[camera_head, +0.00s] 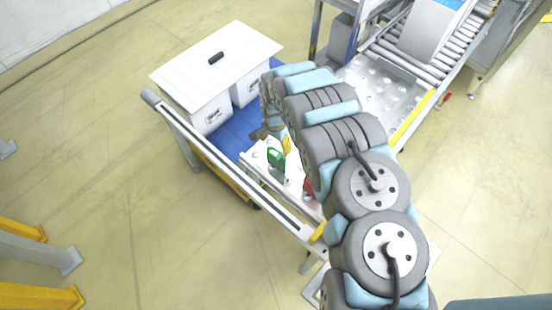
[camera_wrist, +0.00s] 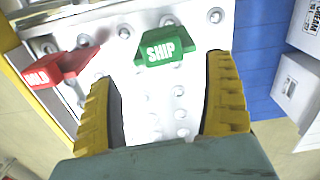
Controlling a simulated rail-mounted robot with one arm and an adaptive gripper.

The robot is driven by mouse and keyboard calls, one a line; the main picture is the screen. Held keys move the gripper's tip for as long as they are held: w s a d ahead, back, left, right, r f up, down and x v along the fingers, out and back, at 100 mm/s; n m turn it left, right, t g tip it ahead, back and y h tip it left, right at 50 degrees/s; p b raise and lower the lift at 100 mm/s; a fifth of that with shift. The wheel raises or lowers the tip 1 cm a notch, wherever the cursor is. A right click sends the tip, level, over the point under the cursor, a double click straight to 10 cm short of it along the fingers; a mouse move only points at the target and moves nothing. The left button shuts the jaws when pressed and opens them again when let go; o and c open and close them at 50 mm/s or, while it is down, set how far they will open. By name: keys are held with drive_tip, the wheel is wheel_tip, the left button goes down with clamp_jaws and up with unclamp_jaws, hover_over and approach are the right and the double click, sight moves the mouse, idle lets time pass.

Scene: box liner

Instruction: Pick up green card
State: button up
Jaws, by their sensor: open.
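The green card (camera_wrist: 165,46) reads "SHIP" and stands on a white surface with round silver studs. In the wrist view it lies ahead of my gripper (camera_wrist: 166,95), between the lines of the two yellow fingers but beyond their tips. In the head view the green card (camera_head: 275,156) shows just left of my arm. My gripper is open and empty. In the head view the gripper is mostly hidden behind my arm.
A red card (camera_wrist: 57,68) reading "HOLD" stands left of the green one. White boxes (camera_head: 212,112) sit on a blue surface (camera_head: 226,138) at the left. A roller conveyor (camera_head: 408,62) is at the upper right. A metal rail (camera_head: 235,172) runs along the front.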

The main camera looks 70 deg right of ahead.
sight(275, 152)
drive_tip(key=shift+a+f, duration=0.15)
drive_tip(key=shift+f, duration=0.95)
drive_tip(key=shift+w+f, duration=0.1)
drive_tip(key=shift+f, duration=2.05)
drive_tip(key=c, duration=1.3)
